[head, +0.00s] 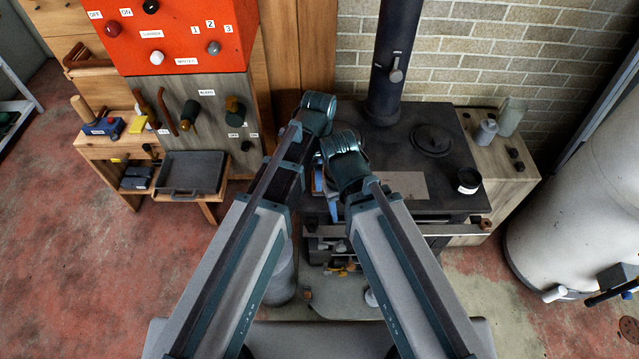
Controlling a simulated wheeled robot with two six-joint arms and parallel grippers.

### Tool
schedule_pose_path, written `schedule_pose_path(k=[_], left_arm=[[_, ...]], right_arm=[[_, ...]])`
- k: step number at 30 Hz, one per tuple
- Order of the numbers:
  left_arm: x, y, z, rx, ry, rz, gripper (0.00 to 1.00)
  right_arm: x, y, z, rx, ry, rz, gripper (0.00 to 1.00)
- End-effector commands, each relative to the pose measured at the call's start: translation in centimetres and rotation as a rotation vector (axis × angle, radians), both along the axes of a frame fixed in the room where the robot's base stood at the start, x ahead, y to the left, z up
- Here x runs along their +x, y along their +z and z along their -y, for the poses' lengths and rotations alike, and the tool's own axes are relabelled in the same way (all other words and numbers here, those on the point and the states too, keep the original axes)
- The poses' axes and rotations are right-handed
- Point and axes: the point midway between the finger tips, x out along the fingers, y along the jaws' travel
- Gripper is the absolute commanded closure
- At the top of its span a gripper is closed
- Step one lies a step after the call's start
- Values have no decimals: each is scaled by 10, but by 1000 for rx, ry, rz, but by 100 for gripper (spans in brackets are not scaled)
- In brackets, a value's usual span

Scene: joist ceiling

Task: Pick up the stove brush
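I cannot make out a stove brush for certain in the head view. The black stove (400,150) stands ahead, with its flue pipe (393,60) rising at the back. My two arms reach forward over its left side, and their wrists are close together there. Neither gripper's fingers show; they are hidden behind the wrists and arm links. A small blue thing shows partly between the arms, too covered to name. Several small items lie low at the stove's front, between my arms, and are too small to tell apart.
A jug (511,116) stands on the side counter. A white tank (575,190) is at the right. A wooden bench (97,150) and an orange switch panel (180,25) are at the left. The red floor at left is clear.

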Motion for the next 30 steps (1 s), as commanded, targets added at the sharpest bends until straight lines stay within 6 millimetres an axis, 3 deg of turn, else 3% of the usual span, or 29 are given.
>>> schedule_pose_path(k=[1,7,17,28,30], left_arm=[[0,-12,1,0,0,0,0],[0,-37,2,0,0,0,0],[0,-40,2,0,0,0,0],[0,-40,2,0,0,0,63],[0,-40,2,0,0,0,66]], right_arm=[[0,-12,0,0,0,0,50],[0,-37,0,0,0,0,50],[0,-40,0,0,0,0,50],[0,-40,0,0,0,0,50],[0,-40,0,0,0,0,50]])
